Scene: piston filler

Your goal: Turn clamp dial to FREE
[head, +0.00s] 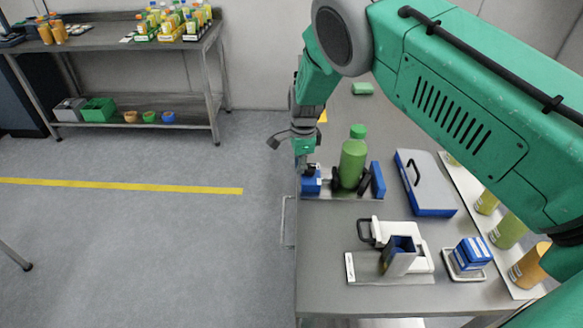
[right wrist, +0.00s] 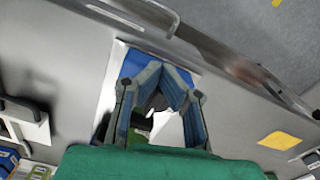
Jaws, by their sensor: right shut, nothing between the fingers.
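The clamp holds an upright green bottle (head: 353,163) between dark pads. A blue block (head: 311,185) stands at its left and a blue plate (head: 377,180) at its right. My right gripper (head: 308,172) points down at the top of the left blue block. In the right wrist view its fingers (right wrist: 164,82) are shut with nothing between them, in front of the blue block (right wrist: 138,62). The dial cannot be made out clearly, and its setting and any FREE mark are not readable. I cannot tell whether the fingers touch it. My left gripper is not in view.
A white device (head: 418,258) with a dark blue cup (head: 400,252) stands nearer on the table. A grey-blue case (head: 427,182), blue boxes (head: 472,252) and a tray of bottles (head: 507,232) are at right. A shelf bench (head: 100,40) stands at back left.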

